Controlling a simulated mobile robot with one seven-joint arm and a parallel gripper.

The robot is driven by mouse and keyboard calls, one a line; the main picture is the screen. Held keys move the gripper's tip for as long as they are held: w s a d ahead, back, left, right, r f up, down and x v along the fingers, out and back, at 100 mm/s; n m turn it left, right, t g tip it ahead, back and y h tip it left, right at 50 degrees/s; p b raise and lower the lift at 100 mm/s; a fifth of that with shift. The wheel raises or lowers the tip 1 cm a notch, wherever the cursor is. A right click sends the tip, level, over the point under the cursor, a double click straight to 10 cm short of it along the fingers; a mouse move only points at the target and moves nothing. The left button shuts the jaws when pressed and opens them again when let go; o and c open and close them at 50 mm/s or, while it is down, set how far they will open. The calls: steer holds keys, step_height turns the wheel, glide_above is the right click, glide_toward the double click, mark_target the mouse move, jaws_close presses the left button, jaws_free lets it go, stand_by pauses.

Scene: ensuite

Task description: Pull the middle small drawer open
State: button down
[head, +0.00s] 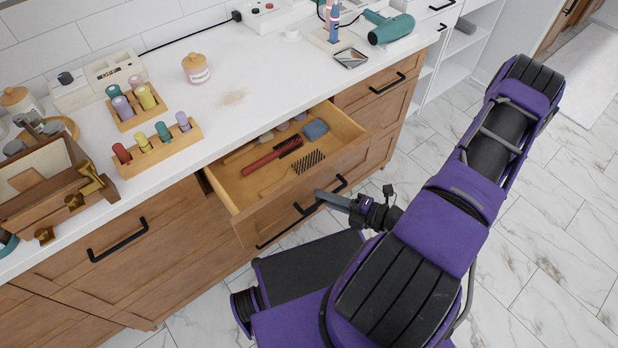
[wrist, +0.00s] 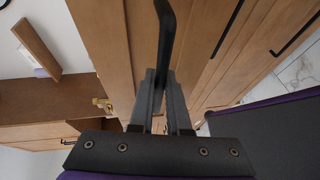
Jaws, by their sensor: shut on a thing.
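The middle small drawer (head: 235,187) is pulled out from under the counter. Its inside shows in the head view, with a red brush (head: 272,157), a wooden bristle brush (head: 306,163) and a blue item (head: 315,129) in it. Its long black bar handle (head: 269,240) runs along the wooden front. My gripper (head: 325,197) is at this handle, in front of the drawer. In the wrist view the handle (wrist: 166,35) stands between the fingers of my gripper (wrist: 159,80), which are shut on it. Part of the handle is hidden by my fingers.
The closed right drawer (head: 378,93) and left drawer (head: 75,243) flank it. On the white counter (head: 225,118) stand nail polish racks (head: 160,150), a wooden box (head: 45,190) and a teal hair dryer (head: 390,27). Marble floor (head: 560,240) is clear on the right.

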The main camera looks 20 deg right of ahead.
steer(key=shift+s+d, duration=0.3)
steer(key=shift+s, duration=0.45)
steer(key=shift+s+d, duration=0.25)
steer(key=shift+s, duration=0.55)
steer(key=shift+s+d, duration=0.3)
steer(key=shift+s, duration=0.45)
steer(key=c, duration=1.2)
jaws_free()
steer(key=shift+o, duration=0.2)
steer(key=v, duration=1.7)
steer(key=shift+s+d, duration=0.15)
